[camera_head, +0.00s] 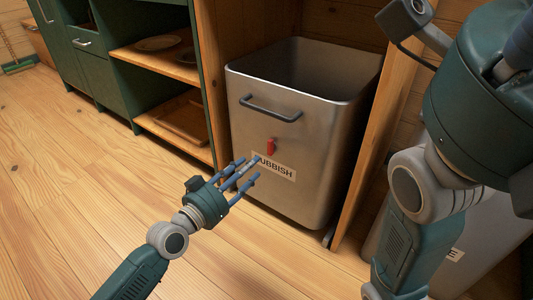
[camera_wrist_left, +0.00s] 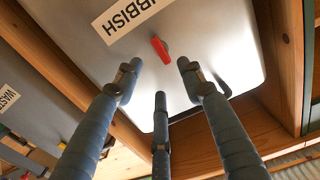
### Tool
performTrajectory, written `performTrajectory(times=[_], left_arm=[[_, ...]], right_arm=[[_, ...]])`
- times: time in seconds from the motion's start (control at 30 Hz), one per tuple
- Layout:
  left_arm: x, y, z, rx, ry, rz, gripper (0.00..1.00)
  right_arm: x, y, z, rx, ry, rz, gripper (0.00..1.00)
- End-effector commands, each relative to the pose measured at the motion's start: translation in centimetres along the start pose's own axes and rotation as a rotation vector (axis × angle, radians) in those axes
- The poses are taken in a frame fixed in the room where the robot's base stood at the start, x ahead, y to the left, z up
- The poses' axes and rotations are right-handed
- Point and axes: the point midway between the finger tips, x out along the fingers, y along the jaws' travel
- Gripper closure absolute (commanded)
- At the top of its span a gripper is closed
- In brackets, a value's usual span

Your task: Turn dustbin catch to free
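The dustbin (camera_head: 245,170) is a grey metal bin with an open top, a dark bar handle and a "RUBBISH" label. Its small red catch (camera_head: 271,146) stands roughly upright on the front face, just above the label. My left gripper (camera_head: 249,167) is in front of the bin, its three blue fingers spread and pointing at the face, a little below and left of the catch. In the left wrist view the red catch (camera_wrist_left: 160,47) shows just beyond the fingertips, with nothing between them. I cannot tell the exact gap.
Green cabinets with wooden shelves (camera_head: 160,55) holding plates and a tray stand left of the bin. Wooden panels flank the bin closely. A second grey bin (camera_head: 465,240) is at the lower right, partly behind my right arm. The wooden floor (camera_head: 70,170) at left is clear.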

Motion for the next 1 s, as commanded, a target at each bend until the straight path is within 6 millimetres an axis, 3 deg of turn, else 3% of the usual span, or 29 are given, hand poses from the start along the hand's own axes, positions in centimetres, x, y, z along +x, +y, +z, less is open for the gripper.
performTrajectory(times=[0.3, 0.5, 0.87, 0.9, 1.0], left_arm=[[6.2, 0.0, 0.1, -0.002, 0.006, -0.001, 0.60], [8.6, 0.0, 0.0, -0.002, 0.004, -0.001, 0.60], [9.2, 0.0, -0.2, 0.000, 0.003, -0.001, 0.60], [9.2, 0.0, -0.1, 0.000, 0.003, -0.001, 0.62], [9.2, 0.0, -0.1, 0.000, 0.003, -0.001, 0.82]], right_arm=[[-1.8, -0.6, -1.4, -0.002, 0.017, -0.006, 0.60], [-2.7, -0.8, -1.6, -0.002, 0.017, -0.006, 0.60], [-2.8, -0.8, -1.7, -0.002, 0.018, -0.006, 0.60], [-2.8, -0.8, -1.7, -0.002, 0.018, -0.006, 0.60], [-2.8, -0.8, -1.7, -0.002, 0.018, -0.006, 0.60]])
